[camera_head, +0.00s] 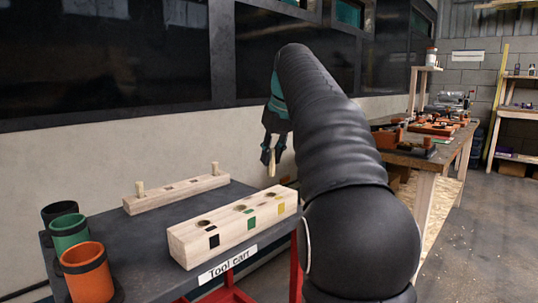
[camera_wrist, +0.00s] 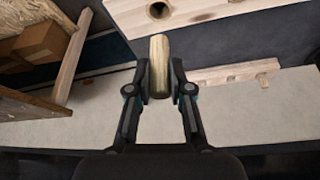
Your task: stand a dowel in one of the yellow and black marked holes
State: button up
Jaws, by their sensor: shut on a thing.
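My gripper (camera_head: 272,155) is shut on a pale wooden dowel (camera_head: 272,166), which hangs roughly upright beyond the front block's right end. In the wrist view the dowel (camera_wrist: 159,66) sits between the fingertips (camera_wrist: 159,88), its free end pointing up the picture. The front wooden block (camera_head: 230,235) lies on the tool cart. Its holes line up with a black mark (camera_head: 213,241), a green mark (camera_head: 251,223) and a yellow mark (camera_head: 281,208). These holes look empty. In the wrist view one hole (camera_wrist: 159,9) shows past the dowel, apart from it.
A slimmer rear block (camera_head: 178,194) holds two standing dowels, one left (camera_head: 140,188) and one right (camera_head: 214,168). Black, green and orange cups (camera_head: 86,276) stand at the cart's left. A cluttered workbench (camera_head: 420,158) is at right. A wall runs behind the cart.

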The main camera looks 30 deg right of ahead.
aim_at(273, 174)
jog(key=shift+f+b, duration=2.05)
jog(key=shift+f, duration=0.2)
jog(key=shift+f+b, duration=0.5)
jog(key=shift+f, duration=0.4)
jog(key=shift+f, duration=0.15)
